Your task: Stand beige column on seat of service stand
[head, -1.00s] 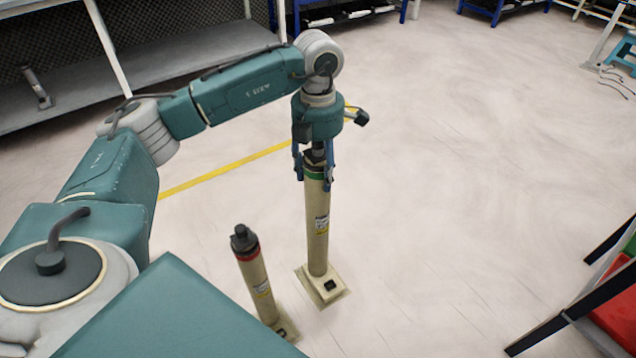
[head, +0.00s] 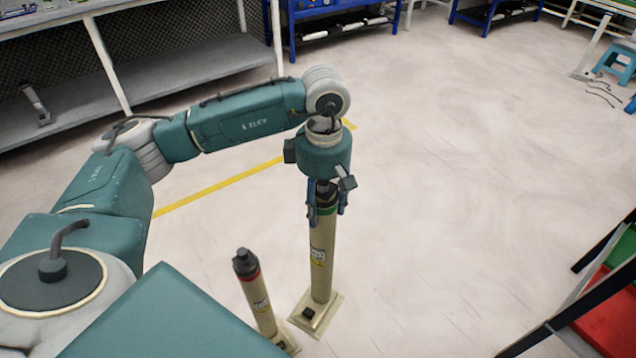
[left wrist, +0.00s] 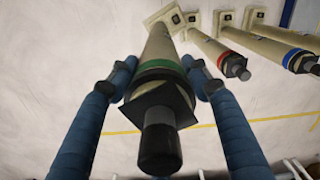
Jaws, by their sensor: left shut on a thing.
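My left gripper (head: 326,203) points down and is shut around the top of a beige column (head: 321,262) with a green band and dark cap. The column is upright, with a square foot plate; I cannot tell whether the plate touches the floor. In the left wrist view, the blue fingers (left wrist: 160,72) sit on both sides of this column (left wrist: 160,50), near the green band. A shorter-looking beige column with a red band (head: 259,300) stands to its left. I cannot identify the service stand for certain. My right gripper is out of view.
In the left wrist view, more beige columns stand beside the held one, including a blue-banded column (left wrist: 280,42). A dark-framed rack with red and green bins (head: 605,318) is at lower right. A grey bench (head: 180,65) lines the back left. The middle floor is clear.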

